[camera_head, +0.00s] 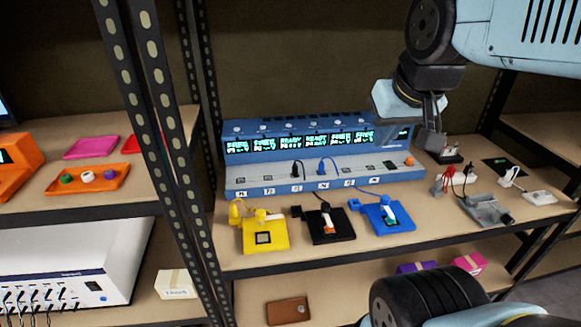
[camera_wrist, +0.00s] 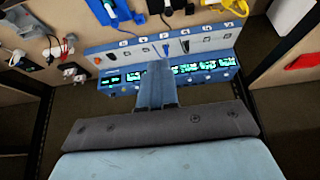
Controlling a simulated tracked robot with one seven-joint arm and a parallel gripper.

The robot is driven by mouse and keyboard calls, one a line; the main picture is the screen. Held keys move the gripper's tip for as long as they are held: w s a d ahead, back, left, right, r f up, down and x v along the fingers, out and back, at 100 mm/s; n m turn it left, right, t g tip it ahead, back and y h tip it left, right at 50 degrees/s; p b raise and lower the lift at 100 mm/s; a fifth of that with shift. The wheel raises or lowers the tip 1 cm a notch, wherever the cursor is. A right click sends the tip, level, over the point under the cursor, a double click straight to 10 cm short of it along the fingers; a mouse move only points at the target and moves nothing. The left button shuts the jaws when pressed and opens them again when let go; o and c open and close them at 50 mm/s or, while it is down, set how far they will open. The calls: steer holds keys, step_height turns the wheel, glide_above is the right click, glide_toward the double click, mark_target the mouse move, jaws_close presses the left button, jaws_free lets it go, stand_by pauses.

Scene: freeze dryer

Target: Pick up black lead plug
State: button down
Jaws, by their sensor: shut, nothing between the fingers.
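A black lead plug (camera_head: 298,169) stands in the front panel of the blue multi-channel station (camera_head: 345,181), left of a blue plug (camera_head: 322,166). In the wrist view, the black plug (camera_wrist: 185,46) shows right of the blue plug. Another black lead end (camera_head: 468,169) is beside red leads at the right of the shelf. In the wrist view, my gripper's fingers (camera_wrist: 157,70) cover part of the station.
Yellow (camera_head: 264,238), black (camera_head: 330,228) and blue (camera_head: 390,218) boards with small connectors lie along the shelf's front. A grey device (camera_head: 487,210) lies at the right. Metal rack posts (camera_head: 153,90) rise at the left. The bare shelf strip (camera_head: 335,255) at the front is narrow.

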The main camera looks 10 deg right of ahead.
steer(key=c, duration=1.8)
jaws_free()
steer(key=shift+o, duration=0.6)
steer(key=shift+w, duration=0.1)
steer(key=o, duration=0.7)
steer(key=w, duration=0.2)
steer(key=w+m, duration=0.1)
steer(key=w, duration=0.2)
steer(key=w+f+m+g, duration=0.1)
steer(key=w, duration=0.2)
steer(key=shift+a, duration=0.25)
steer(key=shift+o, duration=0.2)
steer(key=m+g+h, duration=0.1)
steer(key=m+h, duration=0.2)
steer(key=m, duration=0.4)
glide_above(295, 166)
steer(key=s+a, duration=0.4)
step_height(295, 166, down, 17)
steer(key=x, duration=0.8)
steer(key=shift+w+d+f, duration=0.1)
steer(key=shift+w+f, duration=0.05)
steer(key=shift+f, duration=0.25)
steer(key=shift+d+x, duration=0.2)
steer(key=shift+x, duration=2.4)
